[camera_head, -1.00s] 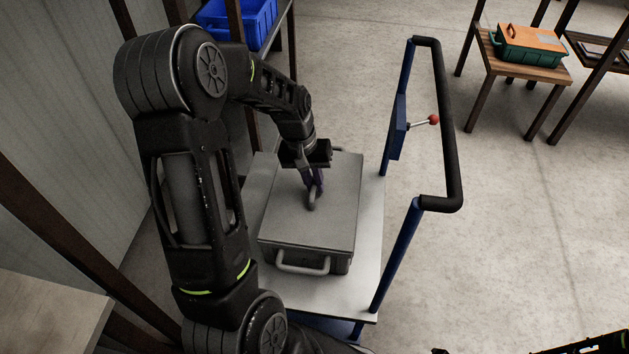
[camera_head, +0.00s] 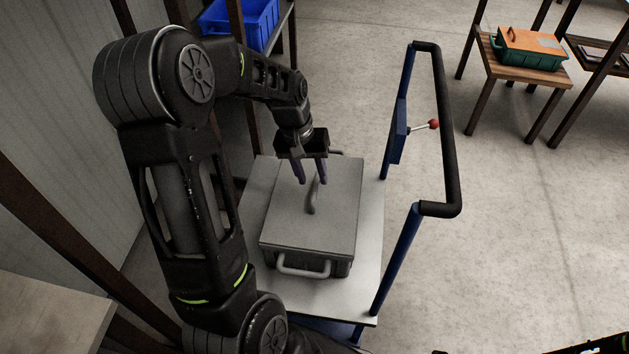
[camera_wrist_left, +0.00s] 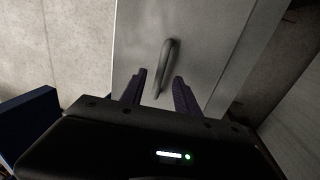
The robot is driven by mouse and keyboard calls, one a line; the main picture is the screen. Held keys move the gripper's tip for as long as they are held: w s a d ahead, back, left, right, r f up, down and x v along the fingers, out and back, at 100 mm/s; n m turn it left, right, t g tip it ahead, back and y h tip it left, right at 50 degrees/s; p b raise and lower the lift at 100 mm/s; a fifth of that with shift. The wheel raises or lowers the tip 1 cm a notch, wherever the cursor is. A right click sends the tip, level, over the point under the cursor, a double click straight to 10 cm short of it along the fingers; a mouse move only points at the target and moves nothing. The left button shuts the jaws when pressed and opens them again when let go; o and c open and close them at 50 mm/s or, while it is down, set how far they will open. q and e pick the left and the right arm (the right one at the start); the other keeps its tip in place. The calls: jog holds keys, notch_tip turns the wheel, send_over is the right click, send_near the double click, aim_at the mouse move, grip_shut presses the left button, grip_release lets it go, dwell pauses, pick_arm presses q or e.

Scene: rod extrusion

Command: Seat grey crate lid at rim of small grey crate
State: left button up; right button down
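The grey crate lid (camera_head: 278,210) lies flat on top of the small grey crate (camera_head: 340,265), which stands on a trolley's light platform. In the head view the lid appears to sit at the crate's rim; any small gap cannot be made out. The lid's curved handle (camera_head: 312,198) stands up in its middle and also shows in the left wrist view (camera_wrist_left: 168,62). My left gripper (camera_head: 311,182) is open and empty just above and behind the handle, its fingers apart from it. The fingertips also show in the left wrist view (camera_wrist_left: 160,80). My right gripper is not seen clearly.
The trolley platform (camera_head: 345,298) has a black push handle (camera_head: 450,130) on blue posts at its right. A blue bin (camera_head: 240,22) stands on a rack behind. A green crate with an orange lid (camera_head: 530,48) rests on a wooden table far right. Open floor lies between.

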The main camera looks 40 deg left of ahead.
pick_arm(q)
jog(key=r, duration=0.3)
jog(key=shift+s+a+r, duration=0.1)
jog(key=shift+s+a, duration=0.05)
jog(key=shift+a, duration=0.1)
dwell(0.7)
